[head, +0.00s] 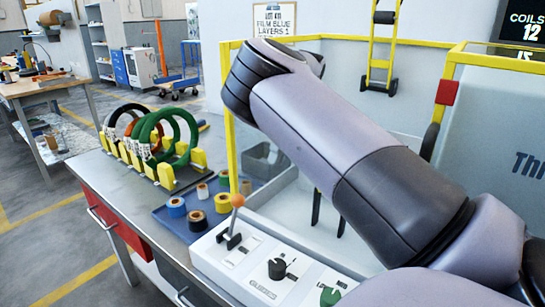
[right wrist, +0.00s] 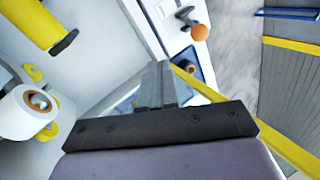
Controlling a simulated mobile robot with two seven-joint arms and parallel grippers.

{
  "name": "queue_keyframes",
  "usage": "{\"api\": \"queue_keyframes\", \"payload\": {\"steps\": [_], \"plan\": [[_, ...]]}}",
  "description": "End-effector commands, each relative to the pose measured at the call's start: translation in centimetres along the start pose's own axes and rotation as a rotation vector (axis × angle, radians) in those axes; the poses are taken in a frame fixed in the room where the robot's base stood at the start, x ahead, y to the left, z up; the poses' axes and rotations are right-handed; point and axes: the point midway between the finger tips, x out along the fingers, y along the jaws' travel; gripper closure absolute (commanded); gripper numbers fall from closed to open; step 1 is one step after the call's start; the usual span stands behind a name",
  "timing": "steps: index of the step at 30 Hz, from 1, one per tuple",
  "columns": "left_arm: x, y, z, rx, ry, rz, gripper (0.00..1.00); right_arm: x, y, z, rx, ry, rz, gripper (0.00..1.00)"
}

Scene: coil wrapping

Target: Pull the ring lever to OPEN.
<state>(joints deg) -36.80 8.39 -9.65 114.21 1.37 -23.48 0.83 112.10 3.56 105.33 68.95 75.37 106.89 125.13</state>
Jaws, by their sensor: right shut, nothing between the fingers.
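The lever (head: 235,219) stands on the white control panel (head: 205,258), with an orange ball on a thin metal stem above a black slotted base. It stands nearly upright, tilted slightly right in the head view. The orange ball also shows in the right wrist view (right wrist: 200,32). My right gripper (right wrist: 157,68) is shut and empty, its fingers apart from the lever, which lies ahead and to the right in that view. My right arm hides most of the right hand in the head view. The OPEN marking is not legible. My left gripper is not in view.
A black knob (head: 277,268) and a green knob (head: 330,296) sit on the panel. A blue tray (head: 172,222) with tape rolls lies beside it, and coils (head: 184,127) stand behind on a rack. A yellow frame post (head: 230,150) rises behind the lever. A white roll (right wrist: 20,115) is at left.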

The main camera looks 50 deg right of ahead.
Motion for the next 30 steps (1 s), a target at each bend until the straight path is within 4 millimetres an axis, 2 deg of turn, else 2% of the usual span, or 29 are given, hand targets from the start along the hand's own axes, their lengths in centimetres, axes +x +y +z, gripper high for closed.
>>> {"api": "queue_keyframes", "payload": {"steps": [3,10,12,18,30], "plan": [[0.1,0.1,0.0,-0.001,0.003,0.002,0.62,2.8,0.0,0.1,0.002,-0.004,-0.001,1.00],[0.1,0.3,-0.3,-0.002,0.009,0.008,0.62,7.7,0.0,0.1,0.002,-0.003,-0.001,1.00],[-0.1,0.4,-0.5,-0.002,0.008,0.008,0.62,7.7,-1.2,0.1,-0.003,0.000,0.000,1.00],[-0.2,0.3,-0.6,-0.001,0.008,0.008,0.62,8.3,-3.2,0.3,-0.002,0.001,0.001,1.00],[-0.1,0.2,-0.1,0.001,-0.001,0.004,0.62,8.5,-3.8,0.4,0.000,0.000,0.001,1.00]]}}
